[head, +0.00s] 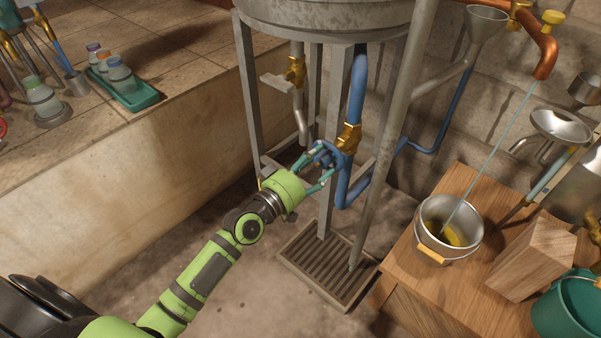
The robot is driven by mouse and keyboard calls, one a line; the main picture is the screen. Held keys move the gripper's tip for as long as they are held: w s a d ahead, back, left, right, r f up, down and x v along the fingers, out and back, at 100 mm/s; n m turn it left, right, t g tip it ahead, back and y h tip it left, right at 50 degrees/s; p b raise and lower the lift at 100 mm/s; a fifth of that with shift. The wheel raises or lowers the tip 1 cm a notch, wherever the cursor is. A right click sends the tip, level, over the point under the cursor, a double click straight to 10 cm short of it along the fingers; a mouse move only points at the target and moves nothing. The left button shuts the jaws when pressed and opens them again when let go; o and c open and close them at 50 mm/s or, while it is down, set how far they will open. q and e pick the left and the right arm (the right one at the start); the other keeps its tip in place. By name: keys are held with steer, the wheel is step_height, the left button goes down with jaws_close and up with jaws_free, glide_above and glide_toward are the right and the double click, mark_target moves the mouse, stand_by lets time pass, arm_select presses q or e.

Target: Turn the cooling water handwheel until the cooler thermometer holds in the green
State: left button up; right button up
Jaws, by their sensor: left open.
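The cooling water handwheel (327,154) is small and blue. It sits on a brass valve (349,138) in the blue pipe (357,88) under the metal vessel. My left gripper (325,163) is open, with its teal fingers at the handwheel, one above and one below. The fingers partly cover the wheel, and I cannot tell whether they touch it. I cannot make out a cooler thermometer in this view. My right gripper is not in view.
Metal stand legs (247,95) and a grey slanted pipe (385,150) flank the valve. A floor grate (328,265) lies below. At right, a thin stream falls into a metal bucket (449,228) on a wooden table (405,262). A tiled counter (165,55) is at left.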

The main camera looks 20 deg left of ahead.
arm_select(q)
steer(key=v, duration=1.1)
steer(key=shift+s+a+r, duration=0.1)
steer(key=shift+a+r, duration=0.05)
steer(key=shift+r, duration=0.05)
